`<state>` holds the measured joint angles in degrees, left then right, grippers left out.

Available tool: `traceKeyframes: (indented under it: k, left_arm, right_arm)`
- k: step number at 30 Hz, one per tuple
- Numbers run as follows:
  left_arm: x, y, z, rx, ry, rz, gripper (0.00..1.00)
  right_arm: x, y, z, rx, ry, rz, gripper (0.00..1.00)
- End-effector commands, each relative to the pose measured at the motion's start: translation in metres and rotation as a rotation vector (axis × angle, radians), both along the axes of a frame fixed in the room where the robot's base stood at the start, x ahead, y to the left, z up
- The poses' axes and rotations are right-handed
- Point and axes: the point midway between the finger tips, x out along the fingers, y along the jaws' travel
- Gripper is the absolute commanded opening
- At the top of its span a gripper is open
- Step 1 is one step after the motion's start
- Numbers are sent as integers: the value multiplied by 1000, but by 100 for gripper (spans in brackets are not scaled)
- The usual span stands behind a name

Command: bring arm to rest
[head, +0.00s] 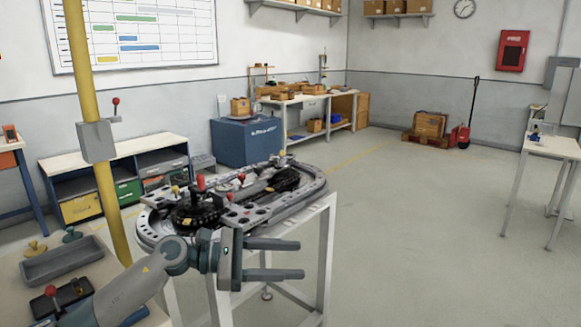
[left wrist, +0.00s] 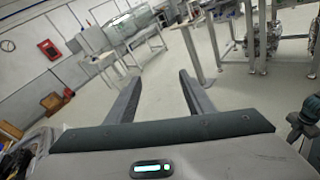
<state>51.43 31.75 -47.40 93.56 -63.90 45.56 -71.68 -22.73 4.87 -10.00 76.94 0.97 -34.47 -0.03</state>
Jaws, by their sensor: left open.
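My left gripper (head: 275,259) reaches in from the lower left in the head view, in front of the ring track (head: 310,187) on its pale stand. Its two fingers are spread apart, with nothing between them. The left wrist view also shows the open fingers (left wrist: 158,95), pointing out over bare floor. The ring track carries black parts and several red-knobbed pieces on its top. The gripper hides part of the stand's near side.
A yellow post (head: 97,170) with a grey box stands at the left. A bench with a grey tray (head: 62,262) is at the lower left. A white table (head: 553,146) stands at the right. The floor (head: 430,230) between it and the track is clear.

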Motion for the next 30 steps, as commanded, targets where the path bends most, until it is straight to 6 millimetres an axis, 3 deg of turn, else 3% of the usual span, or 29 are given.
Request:
traceKeyframes:
  k: [3, 6, 10, 14, 17, 23, 26, 30]
  left_arm:
    - [-11, -16, 11, -245, 184, 81, 48]
    - [-13, -15, 20, -443, 353, 158, 48]
    - [-11, 1, 22, -696, 587, 261, 48]
    - [-7, 30, 8, -943, 835, 372, 48]
    - [-6, 57, -14, -1128, 1029, 464, 48]
    - [-21, 116, -86, -1490, 1413, 670, 48]
    - [-42, 143, -131, -1667, 1597, 786, 48]
    - [-87, 175, -199, -1912, 1832, 970, 48]
  right_arm:
    - [0, 1, 0, 1, 0, -1, 0]
    - [0, 1, 0, 1, 0, -1, 0]
    - [0, 1, 0, 1, 0, -1, 0]
    - [0, -1, 0, -1, 0, 0, 0]
    - [0, -4, 0, -5, 0, 2, 0]
    - [0, -9, 0, -12, 0, 4, 0]
    - [0, -9, 0, -12, 0, 3, 0]
    - [0, -8, 0, -10, -1, 3, 0]
